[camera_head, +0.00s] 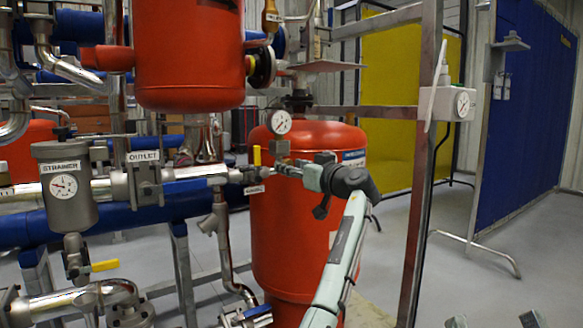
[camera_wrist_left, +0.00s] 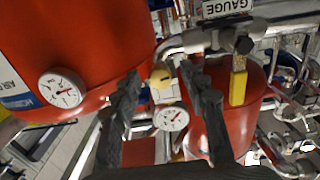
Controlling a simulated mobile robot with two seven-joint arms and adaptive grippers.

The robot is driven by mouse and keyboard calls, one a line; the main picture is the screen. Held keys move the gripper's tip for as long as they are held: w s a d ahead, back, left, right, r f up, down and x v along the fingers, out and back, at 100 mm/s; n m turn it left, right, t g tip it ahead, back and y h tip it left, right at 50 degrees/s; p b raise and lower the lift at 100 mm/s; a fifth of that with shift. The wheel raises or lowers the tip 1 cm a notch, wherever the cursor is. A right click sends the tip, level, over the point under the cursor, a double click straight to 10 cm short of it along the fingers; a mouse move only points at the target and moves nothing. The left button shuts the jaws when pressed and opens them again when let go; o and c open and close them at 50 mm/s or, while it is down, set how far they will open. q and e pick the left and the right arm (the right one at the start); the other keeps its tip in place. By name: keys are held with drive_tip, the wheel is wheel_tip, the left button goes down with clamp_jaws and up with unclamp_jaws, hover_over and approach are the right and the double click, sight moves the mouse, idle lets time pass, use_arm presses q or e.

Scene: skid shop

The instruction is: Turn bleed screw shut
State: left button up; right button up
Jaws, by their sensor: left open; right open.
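My left gripper (camera_head: 288,171) reaches in from the right to the end of a pipe fitting below a dial gauge (camera_head: 279,122). In the left wrist view its two dark fingers (camera_wrist_left: 160,80) are open. A small round brass-coloured knob (camera_wrist_left: 161,77), apparently the bleed screw, shows between the fingertips at the end of the pipe. I cannot tell whether the fingers touch it. I cannot make the knob out in the head view. Two fingertips at the bottom right edge appear to be my right gripper (camera_head: 493,320), open and empty; the rest is cut off.
A yellow valve handle (camera_wrist_left: 238,82) sits on the same pipe, near the GAUGE label (camera_wrist_left: 227,7). A red tank (camera_head: 285,235) stands close behind my left gripper. A strainer (camera_head: 67,185) is at left.

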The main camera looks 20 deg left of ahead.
use_arm(q)
drive_tip(key=shift+w+a, duration=0.15)
drive_tip(key=shift+a, duration=0.05)
drive_tip(key=shift+c, duration=0.2)
clamp_jaws()
